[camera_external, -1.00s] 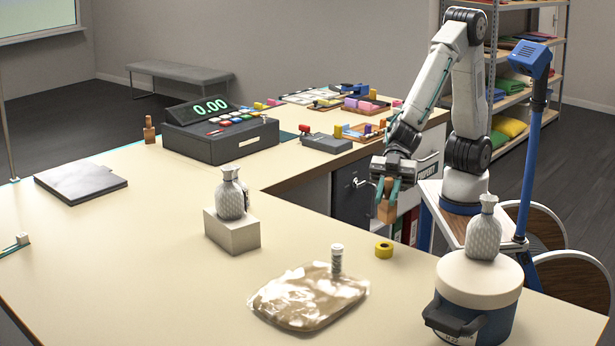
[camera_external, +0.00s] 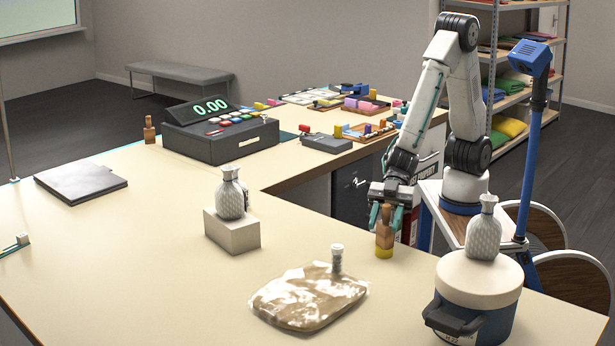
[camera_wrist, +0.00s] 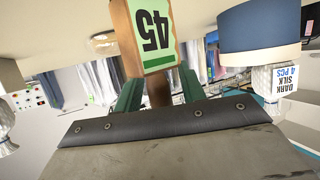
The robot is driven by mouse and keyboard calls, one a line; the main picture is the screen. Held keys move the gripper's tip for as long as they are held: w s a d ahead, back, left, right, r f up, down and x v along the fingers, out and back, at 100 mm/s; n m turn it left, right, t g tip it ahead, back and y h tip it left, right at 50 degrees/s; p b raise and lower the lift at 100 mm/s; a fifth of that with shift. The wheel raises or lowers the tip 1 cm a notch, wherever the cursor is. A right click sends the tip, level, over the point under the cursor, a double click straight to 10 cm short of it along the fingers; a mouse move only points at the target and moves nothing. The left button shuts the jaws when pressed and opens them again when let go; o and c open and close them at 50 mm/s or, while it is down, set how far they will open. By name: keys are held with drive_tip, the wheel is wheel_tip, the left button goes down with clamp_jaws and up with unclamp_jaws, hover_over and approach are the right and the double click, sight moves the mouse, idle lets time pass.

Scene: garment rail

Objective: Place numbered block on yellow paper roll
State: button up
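The numbered block (camera_external: 385,239) is wooden with a dark upright handle, and it stands upright on the yellow paper roll (camera_external: 384,253) near the table's right edge. In the wrist view the block's side (camera_wrist: 122,38) carries a green and white label reading 45, seen upside down. My gripper (camera_external: 386,216) is around the handle from above. Its teal fingers stand apart, one on each side of the handle. In the wrist view the fingers (camera_wrist: 160,92) show gaps beside the handle, so it looks open. The roll is partly covered by the block.
A blue pot with a cream lid (camera_external: 478,281) and a patterned vase (camera_external: 483,236) on it stand to the right. A brown plastic-wrapped packet (camera_external: 308,299) with a small white-capped bottle (camera_external: 337,258) lies to the left. Another vase (camera_external: 231,196) stands on a white box (camera_external: 232,236).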

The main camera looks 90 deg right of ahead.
drive_tip(key=shift+r, duration=0.2)
drive_tip(key=v, duration=1.2)
drive_tip(key=shift+w+r, duration=0.1)
drive_tip(key=shift+w, duration=0.05)
